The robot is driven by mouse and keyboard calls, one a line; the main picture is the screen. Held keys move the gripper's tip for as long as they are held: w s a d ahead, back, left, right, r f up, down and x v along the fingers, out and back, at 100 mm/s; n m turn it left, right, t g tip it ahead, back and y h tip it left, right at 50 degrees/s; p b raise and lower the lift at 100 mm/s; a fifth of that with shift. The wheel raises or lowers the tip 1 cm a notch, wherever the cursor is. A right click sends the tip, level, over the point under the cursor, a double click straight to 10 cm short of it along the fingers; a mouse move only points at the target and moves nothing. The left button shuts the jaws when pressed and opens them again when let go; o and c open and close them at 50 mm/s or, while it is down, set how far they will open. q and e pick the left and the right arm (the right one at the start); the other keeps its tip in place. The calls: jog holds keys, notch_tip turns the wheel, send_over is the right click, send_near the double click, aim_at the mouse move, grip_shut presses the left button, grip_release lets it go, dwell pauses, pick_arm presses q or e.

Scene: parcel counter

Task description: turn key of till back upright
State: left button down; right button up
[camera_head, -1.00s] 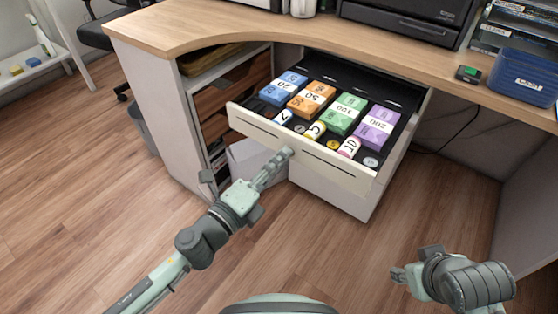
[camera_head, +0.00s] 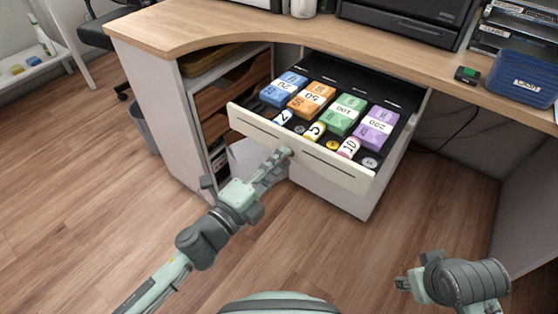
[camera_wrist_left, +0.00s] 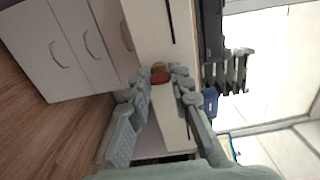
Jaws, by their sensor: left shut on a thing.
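The till is an open drawer with a white front (camera_head: 330,173). It holds blue, orange, green and purple note bundles and several coin rolls in a black tray. My left gripper (camera_head: 286,153) is at the left part of this front. The key cannot be made out in the head view. My right gripper (camera_head: 404,284) is low at the right, away from the till.
The wooden counter (camera_head: 200,28) runs above the drawer. A blue basket (camera_head: 524,80) and a small dark device (camera_head: 467,75) stand on it at the right. White cabinet doors (camera_wrist_left: 65,45) show in the left wrist view. The floor (camera_head: 330,250) in front is clear.

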pick_arm(q)
jog(key=c, duration=1.4)
grip_release()
jog(key=shift+o, duration=0.2)
jog(key=v, duration=0.7)
jog(key=shift+s+a, duration=0.2)
